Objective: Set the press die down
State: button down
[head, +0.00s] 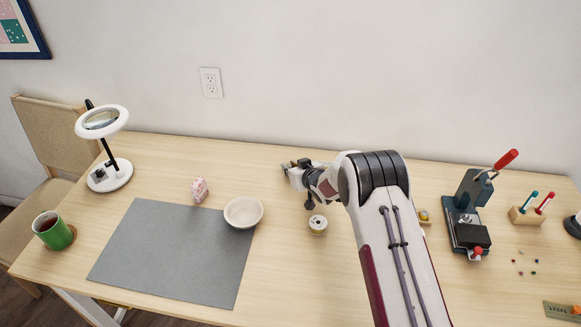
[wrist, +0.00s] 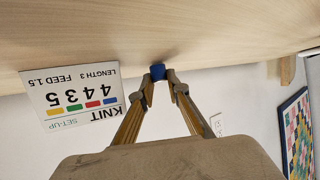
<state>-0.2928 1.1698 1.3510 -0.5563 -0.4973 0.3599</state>
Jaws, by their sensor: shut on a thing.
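My gripper (wrist: 158,75) is shut on a small blue cylindrical piece (wrist: 158,72), which I take to be the press die. The die sits between the two fingertips, close to the pale wood tabletop (wrist: 180,30); I cannot tell whether it touches the wood. In the head view my gripper (head: 286,168) is at the back middle of the table, low and pointing left. The die cannot be made out there. At the right of the head view stands the dark teal press (head: 466,215) with a red-handled lever.
A set-up card (wrist: 75,97) shows upside down beside the fingers in the wrist view. A cream bowl (head: 243,212), pink figure (head: 199,189), grey mat (head: 170,255) and spool (head: 318,224) lie nearby. A magnifier lamp (head: 108,175) stands left. Bare wood surrounds my gripper's left side.

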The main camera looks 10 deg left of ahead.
jog(key=shift+f, duration=0.1)
jog(key=c, duration=2.2)
grip_release()
jog(key=shift+s+d+r, duration=0.25)
jog(key=shift+s+r, duration=0.1)
jog(key=shift+r, duration=0.05)
jog(key=shift+v, duration=5.5)
jog(key=shift+f, duration=0.1)
